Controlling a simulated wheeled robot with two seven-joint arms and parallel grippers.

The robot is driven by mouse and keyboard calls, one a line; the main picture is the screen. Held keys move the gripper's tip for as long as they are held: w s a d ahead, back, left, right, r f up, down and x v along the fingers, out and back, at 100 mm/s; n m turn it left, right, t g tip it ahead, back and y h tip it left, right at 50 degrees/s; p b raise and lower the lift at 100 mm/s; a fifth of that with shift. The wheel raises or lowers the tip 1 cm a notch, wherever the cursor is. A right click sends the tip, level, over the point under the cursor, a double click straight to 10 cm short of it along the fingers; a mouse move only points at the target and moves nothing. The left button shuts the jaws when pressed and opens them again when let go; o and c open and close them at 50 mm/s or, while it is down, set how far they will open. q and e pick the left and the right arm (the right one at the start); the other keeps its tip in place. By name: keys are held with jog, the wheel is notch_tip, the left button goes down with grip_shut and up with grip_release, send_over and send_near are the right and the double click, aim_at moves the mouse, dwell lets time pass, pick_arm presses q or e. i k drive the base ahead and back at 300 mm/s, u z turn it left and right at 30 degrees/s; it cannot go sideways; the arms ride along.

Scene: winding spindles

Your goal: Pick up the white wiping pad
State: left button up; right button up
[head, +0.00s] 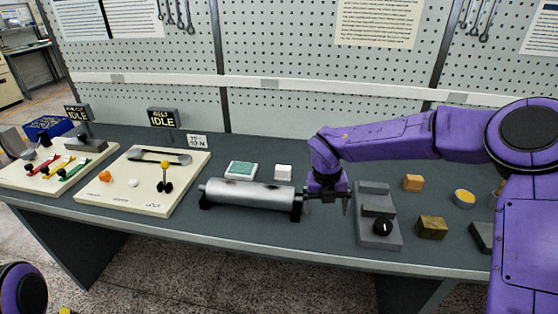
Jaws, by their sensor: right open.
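The white wiping pad appears to be the small white block (284,172) on the grey bench, just behind the right part of the metal cylinder. My right gripper (326,204) points down at the right end of the cylinder, to the right of and nearer than the white block. It is open, with nothing visible between its fingers. It is apart from the white block. My left gripper is not in view.
The metal cylinder (248,194) lies on dark supports in front of the block. A teal-topped tray (241,170) is left of the block. A grey device with a black knob (378,218) stands right of my gripper. The perforated wall (290,55) rises behind the bench.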

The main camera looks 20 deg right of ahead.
aim_at(282, 173)
jog(key=i, duration=0.95)
jog(key=u, duration=0.05)
